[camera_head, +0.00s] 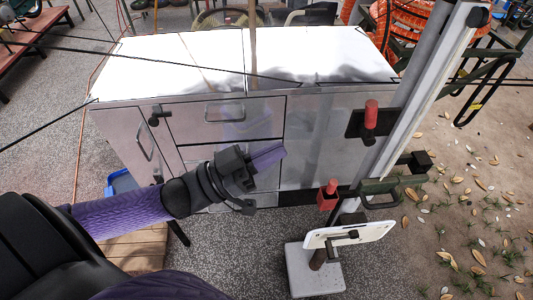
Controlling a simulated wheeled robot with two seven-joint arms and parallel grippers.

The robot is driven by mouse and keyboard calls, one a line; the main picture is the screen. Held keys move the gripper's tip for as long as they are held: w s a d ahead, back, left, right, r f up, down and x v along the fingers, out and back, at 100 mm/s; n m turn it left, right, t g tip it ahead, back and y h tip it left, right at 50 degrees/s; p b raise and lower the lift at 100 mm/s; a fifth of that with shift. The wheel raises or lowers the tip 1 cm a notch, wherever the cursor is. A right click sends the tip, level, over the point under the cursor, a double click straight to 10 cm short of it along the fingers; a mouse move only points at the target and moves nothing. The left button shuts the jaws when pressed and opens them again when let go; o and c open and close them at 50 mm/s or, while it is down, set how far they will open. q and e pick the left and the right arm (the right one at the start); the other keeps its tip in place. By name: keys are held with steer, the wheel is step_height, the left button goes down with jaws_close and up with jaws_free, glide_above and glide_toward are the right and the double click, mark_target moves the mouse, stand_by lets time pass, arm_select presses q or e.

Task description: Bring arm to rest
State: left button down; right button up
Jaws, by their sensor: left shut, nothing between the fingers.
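My left arm comes in from the lower left, with a purple sleeve and black joints. Its gripper (268,157) is shut and empty, held in the air in front of the cabinet (200,127). It looks apart from the cabinet front, though the exact gap is hard to judge. My right gripper is not in view.
The cabinet has a bright white top (180,62). A metal post (410,105) with red-handled clamps (371,114) stands to the right. A white tablet-like panel (348,234) sits low by its base. Bare grey ground lies between. A wooden bench (30,48) stands back left.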

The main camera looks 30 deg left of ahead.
arm_select(q)
steer(key=shift+s, duration=0.1)
steer(key=shift+a, duration=0.1)
stand_by(0.3)
